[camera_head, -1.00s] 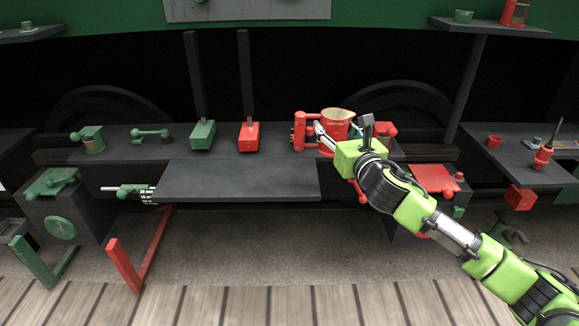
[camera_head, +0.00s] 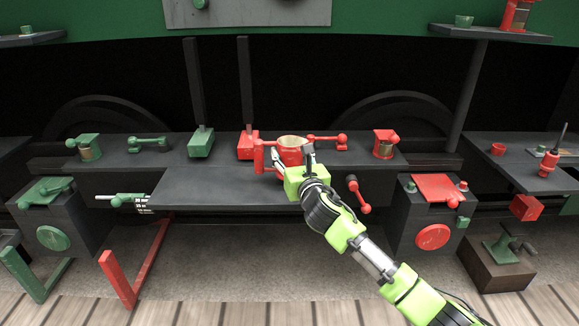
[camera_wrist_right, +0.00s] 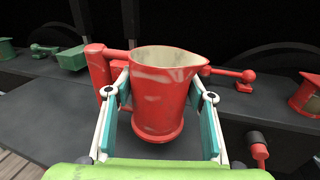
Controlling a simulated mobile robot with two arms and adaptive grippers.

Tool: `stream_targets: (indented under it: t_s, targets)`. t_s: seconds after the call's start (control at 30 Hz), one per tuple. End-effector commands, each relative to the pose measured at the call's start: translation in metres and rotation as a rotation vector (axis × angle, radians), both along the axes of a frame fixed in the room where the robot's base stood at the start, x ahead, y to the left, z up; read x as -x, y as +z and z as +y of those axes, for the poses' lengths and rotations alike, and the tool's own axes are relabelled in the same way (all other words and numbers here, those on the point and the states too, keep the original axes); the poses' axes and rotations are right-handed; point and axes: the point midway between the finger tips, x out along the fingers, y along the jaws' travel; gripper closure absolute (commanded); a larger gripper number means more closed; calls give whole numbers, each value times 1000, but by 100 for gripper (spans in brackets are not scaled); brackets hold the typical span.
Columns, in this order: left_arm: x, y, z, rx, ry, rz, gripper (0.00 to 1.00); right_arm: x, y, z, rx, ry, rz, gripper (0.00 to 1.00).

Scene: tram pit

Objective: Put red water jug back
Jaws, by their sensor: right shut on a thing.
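The red water jug (camera_head: 291,153) has a pale inside and a handle on its left. It is upright over the dark workbench, at the near panel's back edge; I cannot tell whether its base touches. My right gripper (camera_head: 292,163) is shut on it from the near side. In the right wrist view the jug (camera_wrist_right: 160,100) stands between the two fingers of the right gripper (camera_wrist_right: 163,92), its spout to the right and handle to the left. My left gripper is not in view.
The bench's near panel (camera_head: 220,190) is bare at left. Behind the jug are a red block with an upright post (camera_head: 247,147), a red ball-ended tool (camera_head: 327,139) and a red-and-tan part (camera_head: 384,144). A similar green block (camera_head: 201,143) is farther left.

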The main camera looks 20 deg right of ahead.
Motion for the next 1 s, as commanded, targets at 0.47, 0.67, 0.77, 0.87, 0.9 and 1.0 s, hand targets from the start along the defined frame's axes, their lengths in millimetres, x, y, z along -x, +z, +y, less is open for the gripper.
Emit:
stream_targets:
  t_s: [0.47, 0.67, 0.77, 0.87, 0.9, 1.0]
  targets:
    - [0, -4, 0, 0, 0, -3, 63, -1, -31, 2, -1, 1, 3, 34]
    - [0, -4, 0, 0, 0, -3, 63, -1, -30, 2, -1, 1, 2, 34]
    - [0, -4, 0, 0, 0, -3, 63, -1, -30, 2, -1, 1, 2, 34]
    - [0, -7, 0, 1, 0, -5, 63, -1, -32, 2, -2, 1, 2, 34]
    - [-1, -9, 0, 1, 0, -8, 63, -1, -33, 2, -2, 1, 2, 34]
    - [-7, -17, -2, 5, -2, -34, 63, -1, -38, 2, -3, 1, 1, 34]
